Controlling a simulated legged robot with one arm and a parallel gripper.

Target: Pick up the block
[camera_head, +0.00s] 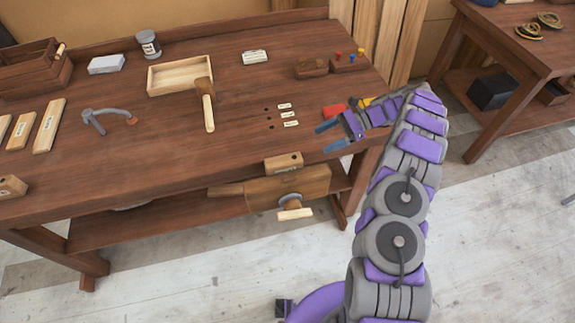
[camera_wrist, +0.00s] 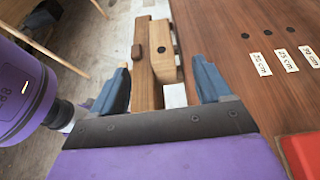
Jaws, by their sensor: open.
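A light wooden block (camera_head: 284,162) with a dark hole in its top lies at the bench's front edge, above the vise (camera_head: 290,186). Small markings on its front face are too small to read. In the wrist view the block (camera_wrist: 162,52) shows ahead of and between my fingers, beside the darker wood of the vise (camera_wrist: 145,85). My gripper (camera_head: 327,138) is over the right part of the bench, to the right of the block and apart from it. It is open and empty, its blue fingers pointing left. The fingers also show in the wrist view (camera_wrist: 161,80).
Three labelled holes (camera_head: 271,118) lie beyond the block. A red piece (camera_head: 333,111) is close by my gripper. A mallet (camera_head: 206,103) leans on a wooden tray (camera_head: 180,77). Another holed block (camera_head: 10,187) is at the far left. The front middle of the bench (camera_head: 170,170) is clear.

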